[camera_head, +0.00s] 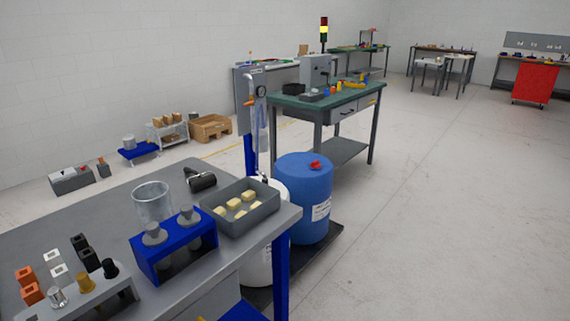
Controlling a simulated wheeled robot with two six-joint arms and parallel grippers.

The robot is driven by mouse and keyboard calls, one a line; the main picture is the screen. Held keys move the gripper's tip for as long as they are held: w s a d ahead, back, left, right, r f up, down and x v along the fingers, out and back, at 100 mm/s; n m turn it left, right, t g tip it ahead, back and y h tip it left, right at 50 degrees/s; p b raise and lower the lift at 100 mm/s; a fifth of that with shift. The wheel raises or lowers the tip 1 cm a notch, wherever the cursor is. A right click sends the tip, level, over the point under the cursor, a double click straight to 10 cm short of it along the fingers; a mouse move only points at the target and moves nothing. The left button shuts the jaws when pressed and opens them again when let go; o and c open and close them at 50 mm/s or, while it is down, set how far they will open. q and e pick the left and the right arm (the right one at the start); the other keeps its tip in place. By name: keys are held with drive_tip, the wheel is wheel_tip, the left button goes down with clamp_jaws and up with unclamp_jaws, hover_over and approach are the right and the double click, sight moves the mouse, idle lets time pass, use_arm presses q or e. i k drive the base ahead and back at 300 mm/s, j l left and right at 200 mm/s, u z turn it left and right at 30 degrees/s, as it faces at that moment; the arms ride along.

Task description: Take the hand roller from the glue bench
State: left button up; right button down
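A dark cylindrical tool (201,179), which looks like the hand roller, lies on the far part of the near grey bench (115,213). It is beside a grey tray (262,215) and behind a clear beaker (152,203); it is small, so its handle is hard to make out. No label shows whether this bench is the glue bench. Neither of my grippers is in view.
The tray holds several pale yellow blocks. A blue stand (172,262) with grey knobs and several small blocks occupy the near bench. A blue drum (304,195) stands beyond the bench's right end, before a green-topped workbench (290,95). The floor at right is clear.

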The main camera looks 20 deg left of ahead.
sight(202, 183)
drive_tip(key=i+l+z, duration=0.1)
drive_tip(key=i, duration=0.7)
drive_tip(key=i+l+z, duration=0.15)
drive_tip(key=i, duration=0.7)
drive_tip(key=l, duration=0.1)
